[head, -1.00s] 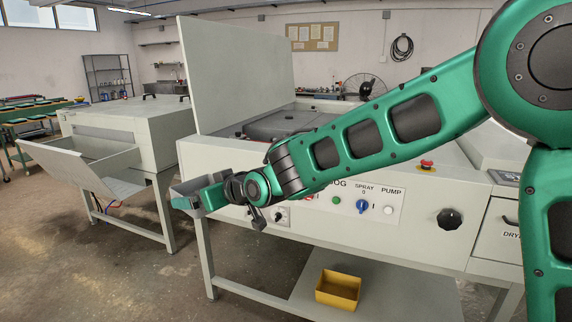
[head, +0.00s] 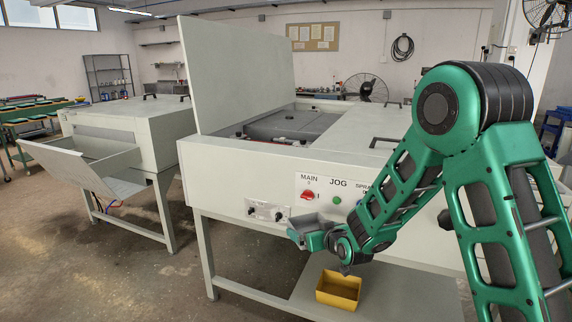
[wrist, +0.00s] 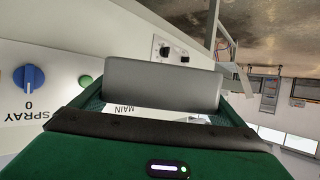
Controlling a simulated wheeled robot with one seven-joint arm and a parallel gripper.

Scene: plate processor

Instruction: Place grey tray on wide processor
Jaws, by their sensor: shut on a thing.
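A small grey tray (head: 317,222) is held in my gripper (head: 307,235), in front of the processor's control panel. In the wrist view the tray (wrist: 162,84) shows as a grey wall between the fingers of my gripper (wrist: 160,108), which is shut on it. The large processor (head: 235,165) in the middle has MAIN, JOG and SPRAY controls, a raised lid (head: 240,75) and an open top with dark inner parts (head: 290,124). A second processor (head: 135,125) stands to the left. The pictures do not label which one is wide.
A yellow bin (head: 338,290) sits on the lower shelf (head: 385,295) under the middle processor. The left processor has a sloping front tray (head: 85,165) sticking out. A flat closed cover (head: 365,135) lies right of the open top. The floor at front left is clear.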

